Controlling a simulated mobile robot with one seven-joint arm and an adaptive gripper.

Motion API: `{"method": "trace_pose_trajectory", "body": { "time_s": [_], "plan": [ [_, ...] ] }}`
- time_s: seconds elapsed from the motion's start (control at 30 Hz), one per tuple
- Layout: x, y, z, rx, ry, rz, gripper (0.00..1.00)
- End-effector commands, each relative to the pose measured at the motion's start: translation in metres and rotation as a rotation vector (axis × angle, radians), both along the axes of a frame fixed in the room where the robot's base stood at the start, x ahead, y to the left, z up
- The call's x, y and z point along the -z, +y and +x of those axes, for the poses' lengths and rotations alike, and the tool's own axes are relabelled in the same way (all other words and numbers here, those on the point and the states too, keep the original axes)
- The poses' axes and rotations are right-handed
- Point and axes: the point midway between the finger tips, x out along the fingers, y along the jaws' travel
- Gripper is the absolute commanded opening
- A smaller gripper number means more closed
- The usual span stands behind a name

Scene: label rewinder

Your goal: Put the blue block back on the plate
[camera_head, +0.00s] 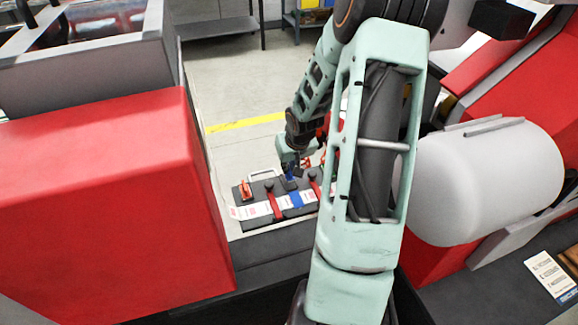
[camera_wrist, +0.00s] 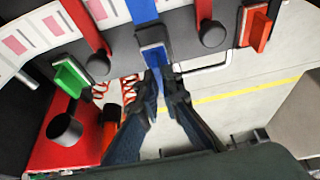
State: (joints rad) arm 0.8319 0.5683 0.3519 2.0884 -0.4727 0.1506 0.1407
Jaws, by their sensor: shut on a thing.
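The blue block (camera_wrist: 153,56) is at the edge of the dark plate (camera_wrist: 205,14), beyond and between my fingertips in the wrist view. My gripper (camera_wrist: 166,76) is shut on it, with the fingers angled together at the block's near end. I cannot tell whether the block rests fully on the plate or is held just off it. In the head view my gripper (camera_head: 291,180) is at the plate (camera_head: 260,222), small and partly hidden by my arm.
A green block (camera_wrist: 72,78) and a red block (camera_wrist: 258,26) sit along the plate's edge. Black knobs (camera_wrist: 212,34) and red strips lie between them. A white label strip (camera_head: 252,211) crosses the plate. A large red housing (camera_head: 110,200) stands left, and a white cylinder (camera_head: 480,185) right.

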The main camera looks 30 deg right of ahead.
Motion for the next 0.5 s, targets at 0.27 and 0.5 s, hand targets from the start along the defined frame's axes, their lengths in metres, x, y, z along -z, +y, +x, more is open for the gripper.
{"method": "trace_pose_trajectory", "body": {
  "time_s": [0.27, 0.5],
  "plan": [
    [0.003, 0.000, 0.000, 0.000, 0.000, 0.000, 0.00],
    [0.011, 0.000, 0.000, 0.001, 0.000, 0.000, 0.00]
  ]
}}
